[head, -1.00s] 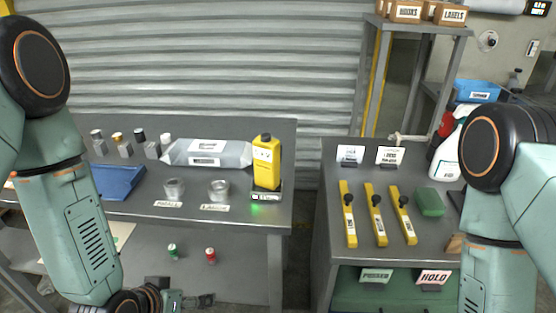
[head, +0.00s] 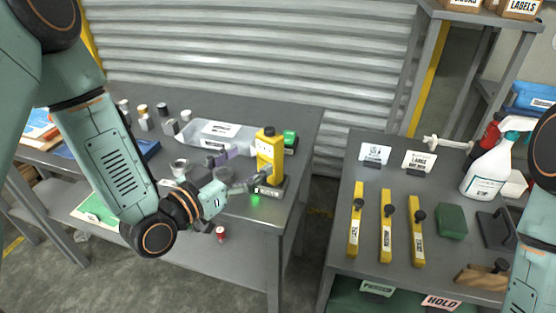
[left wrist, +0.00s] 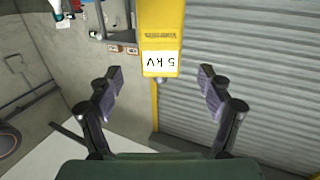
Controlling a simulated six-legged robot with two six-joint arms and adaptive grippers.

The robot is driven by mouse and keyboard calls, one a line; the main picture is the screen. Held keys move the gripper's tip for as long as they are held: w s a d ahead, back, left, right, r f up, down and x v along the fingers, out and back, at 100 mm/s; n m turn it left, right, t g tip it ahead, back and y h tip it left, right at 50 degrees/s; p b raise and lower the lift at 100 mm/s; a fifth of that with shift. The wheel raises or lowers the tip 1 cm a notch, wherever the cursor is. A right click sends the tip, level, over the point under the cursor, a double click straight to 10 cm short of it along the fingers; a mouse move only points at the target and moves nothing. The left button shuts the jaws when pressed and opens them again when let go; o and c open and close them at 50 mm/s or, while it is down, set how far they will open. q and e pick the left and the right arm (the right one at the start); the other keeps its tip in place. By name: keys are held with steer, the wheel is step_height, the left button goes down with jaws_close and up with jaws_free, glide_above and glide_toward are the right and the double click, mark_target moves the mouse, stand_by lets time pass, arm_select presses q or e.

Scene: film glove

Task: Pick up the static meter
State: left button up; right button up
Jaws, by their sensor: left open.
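The static meter, a yellow handheld block (head: 269,158) with a dark top knob, stands upright in a dark dock (head: 268,191) with a green light, near the bench's right end. In the left wrist view the yellow meter (left wrist: 161,38) carries an upside-down "5 kV" label. My left gripper (head: 246,168) is open just left of the meter, its purple-padded fingers pointing at it. In the left wrist view the gripper (left wrist: 160,80) has the meter centred between and beyond its fingers, with no contact visible. My right gripper is out of view; only part of that arm shows.
A green block (head: 290,140) is close behind the meter. The right bench (head: 342,225) holds yellow bars, a spray bottle (head: 490,165) and sign cards; a gap separates the benches.

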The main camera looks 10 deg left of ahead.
mark_target(265, 146)
arm_select(q)
steer(key=shift+r, duration=0.35)
steer(key=shift+w+d+r, duration=0.2)
steer(key=shift+w+d, duration=0.1)
steer(key=shift+d, duration=0.3)
steer(key=shift+w+d, duration=0.1)
steer(key=shift+w, duration=0.2)
steer(key=shift+w+f, duration=0.2)
steer(key=shift+w, duration=0.45)
steer(key=x, duration=0.3)
steer(key=shift+w+d+r, duration=0.15)
steer(key=shift+w, duration=0.2)
steer(key=shift+w+d, duration=0.2)
steer(key=shift+w, duration=0.2)
steer(key=shift+w+a, duration=0.1)
steer(key=shift+a, duration=0.2)
steer(key=shift+c, duration=0.9)
steer(key=shift+d, duration=0.25)
steer(key=c, duration=0.4)
steer(key=shift+a, duration=0.15)
steer(key=c, duration=0.5)
jaws_close()
